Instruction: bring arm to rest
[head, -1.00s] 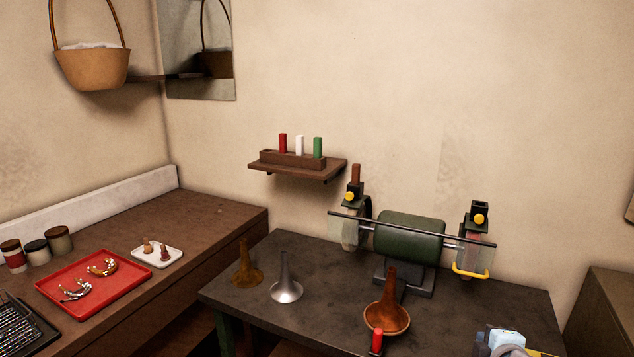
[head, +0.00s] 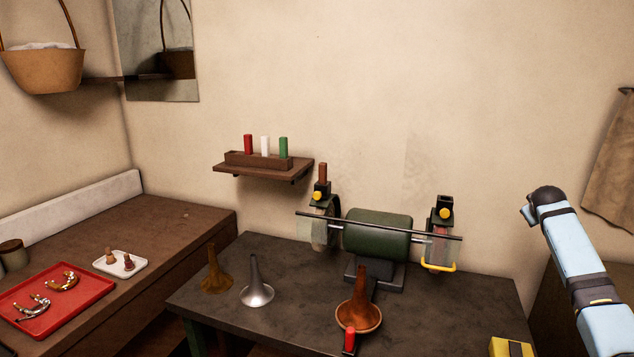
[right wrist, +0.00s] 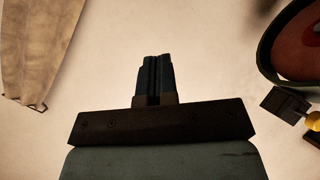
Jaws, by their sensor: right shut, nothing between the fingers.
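My right arm (head: 578,255), pale blue with dark bands, comes in from the lower right of the head view. It is raised beside the right end of the bench, and its dark far end is in front of the bare wall. In the right wrist view my right gripper (right wrist: 154,58) has its two dark fingers together, with nothing between them. The fingers are in front of the pale wall and touch nothing that I can see. My left gripper is in no view.
The dark bench (head: 220,315) bears a green buffing machine (head: 377,236), a silver bell (head: 256,285), a copper bell (head: 358,312) and a brown bell (head: 215,275). A yellow box (head: 511,347) is at its front right. A cloth (head: 612,165) hangs at right. A red tray (head: 85,284) lies at left.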

